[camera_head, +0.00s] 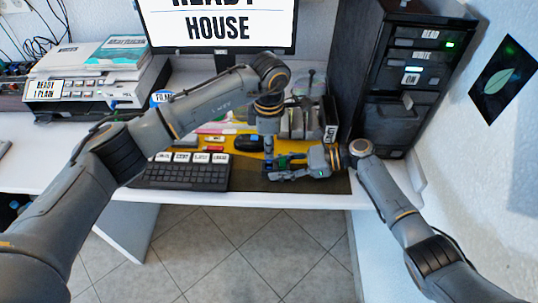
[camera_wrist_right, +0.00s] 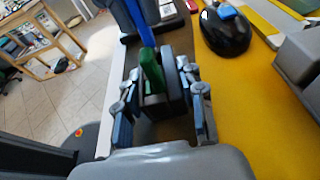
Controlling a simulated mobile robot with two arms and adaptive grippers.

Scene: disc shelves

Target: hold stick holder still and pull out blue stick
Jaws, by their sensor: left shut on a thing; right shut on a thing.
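The dark stick holder (camera_wrist_right: 176,88) is between the fingers of my right gripper (camera_wrist_right: 162,92), which is shut on it near the desk's front edge. A green stick (camera_wrist_right: 151,72) stands in the holder; its green also shows in the head view (camera_head: 283,160). A blue upright piece (camera_wrist_right: 138,24), seemingly the blue stick, rises just beyond the green one. My left gripper (camera_head: 268,146) points down over the holder and is shut, seemingly on the blue stick. Its fingertips are small and partly hidden in the head view, so I cannot tell how far the stick is out.
A black mouse (camera_head: 249,143) lies behind the holder on the yellow mat (camera_wrist_right: 262,110). A keyboard (camera_head: 185,176) is to the left. A dark computer tower (camera_head: 385,125) stands at the right, and grey disc shelves (camera_head: 297,122) are behind the grippers. The desk's front edge is close.

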